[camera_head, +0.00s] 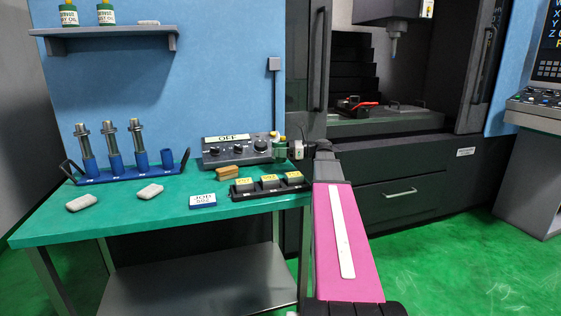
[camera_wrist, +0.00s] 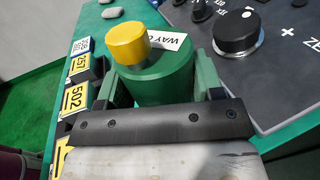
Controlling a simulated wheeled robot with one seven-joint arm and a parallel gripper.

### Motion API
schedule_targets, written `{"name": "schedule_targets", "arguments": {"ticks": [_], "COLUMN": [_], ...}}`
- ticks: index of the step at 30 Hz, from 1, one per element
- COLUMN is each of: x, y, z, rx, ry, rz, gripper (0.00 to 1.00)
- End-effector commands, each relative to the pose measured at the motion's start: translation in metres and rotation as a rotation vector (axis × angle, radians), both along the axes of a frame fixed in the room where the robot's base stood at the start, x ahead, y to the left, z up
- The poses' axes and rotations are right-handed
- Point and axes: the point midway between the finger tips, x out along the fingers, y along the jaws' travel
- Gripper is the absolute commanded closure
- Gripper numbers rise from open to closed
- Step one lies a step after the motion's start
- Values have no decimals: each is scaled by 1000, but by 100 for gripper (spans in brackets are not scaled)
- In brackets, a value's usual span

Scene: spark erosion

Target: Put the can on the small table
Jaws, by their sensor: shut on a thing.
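The can (camera_wrist: 150,70) is green with a yellow cap and a white label. My gripper (camera_wrist: 152,92) is shut on it, one green finger on each side, in the wrist view. In the head view the can (camera_head: 280,147) is small at the end of my arm, beside the control box at the table's right back. Whether its base touches anything is hidden. A table with a green top (camera_head: 110,217) and a grey lower shelf stands at the left. I cannot tell whether it is the small table; no other table shows clearly.
The control box (camera_head: 237,150) with knobs is close to the can. A black tray of yellow-labelled blocks (camera_head: 268,187) lies in front. A blue rack (camera_head: 130,172) holds metal tool holders. Two similar cans stand on the wall shelf (camera_head: 110,31). The table's front left is mostly clear.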

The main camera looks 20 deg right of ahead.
Motion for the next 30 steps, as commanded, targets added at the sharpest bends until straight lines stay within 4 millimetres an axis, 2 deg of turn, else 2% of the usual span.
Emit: {"name": "schedule_targets", "arguments": {"ticks": [3, 8, 16, 28, 29, 30], "x": [6, 6, 6, 6, 6, 6], "y": [-8, -9, -9, -9, -9, -9], "z": [-5, -12, -45, -49, -49, -49], "rx": [1, 1, 1, 1, 0, 0], "ry": [-1, -1, 1, -1, -1, -1], "rz": [0, 0, 0, 0, 0, 0], "gripper": [71, 71, 71, 71, 33, 20]}}
